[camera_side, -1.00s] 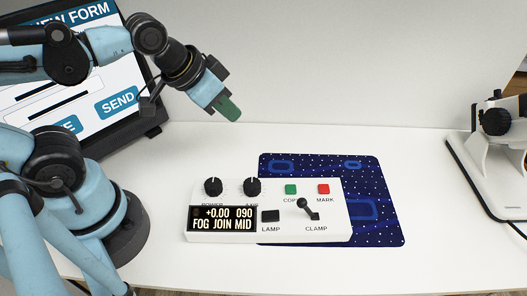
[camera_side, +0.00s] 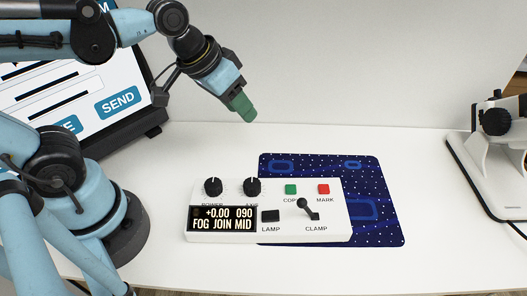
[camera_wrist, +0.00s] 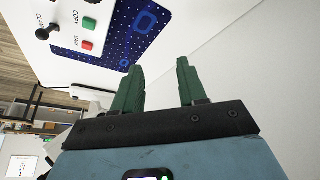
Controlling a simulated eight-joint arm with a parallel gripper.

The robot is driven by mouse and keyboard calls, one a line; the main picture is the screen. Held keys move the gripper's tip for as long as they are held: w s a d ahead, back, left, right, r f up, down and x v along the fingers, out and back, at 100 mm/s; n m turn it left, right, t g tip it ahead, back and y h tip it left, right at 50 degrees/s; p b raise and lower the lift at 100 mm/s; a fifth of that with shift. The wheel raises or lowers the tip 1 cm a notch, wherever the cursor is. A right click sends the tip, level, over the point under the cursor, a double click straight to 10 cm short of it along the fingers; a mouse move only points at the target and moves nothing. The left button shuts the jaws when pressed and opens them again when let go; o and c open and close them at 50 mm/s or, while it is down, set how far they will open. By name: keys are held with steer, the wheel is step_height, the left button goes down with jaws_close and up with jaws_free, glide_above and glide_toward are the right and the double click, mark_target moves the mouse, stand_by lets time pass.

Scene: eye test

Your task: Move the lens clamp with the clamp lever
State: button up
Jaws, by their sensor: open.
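The clamp lever (camera_side: 308,209) is a dark lever with a ball end above the CLAMP label, at the front right of a white control box. It also shows at the upper left of the wrist view (camera_wrist: 43,33). The box's display (camera_side: 222,219) reads "+0.00 090" and "FOG JOIN MID". My gripper (camera_side: 246,112) is in the air above and behind the box, to the left of the lever and well apart from it. In the wrist view its two green fingers (camera_wrist: 160,88) stand apart with nothing between them.
The control box (camera_side: 270,236) also bears two black knobs (camera_side: 233,187), a green COPY button (camera_side: 291,189), a red MARK button (camera_side: 323,189) and a black LAMP switch (camera_side: 270,216). It partly covers a blue mat (camera_side: 385,225). A screen (camera_side: 90,95) stands left, a microscope (camera_side: 495,150) right.

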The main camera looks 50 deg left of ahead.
mark_target(304, 200)
steer(key=d+r+m+g+h, duration=0.25)
steer(key=d+g, duration=0.35)
steer(key=d, duration=0.9)
steer(key=shift+y, duration=0.35)
steer(key=x, duration=0.8)
steer(key=s+x, duration=0.1)
steer(key=x, duration=0.3)
steer(key=shift+d, duration=0.15)
steer(key=shift+w, duration=0.1)
jaws_close()
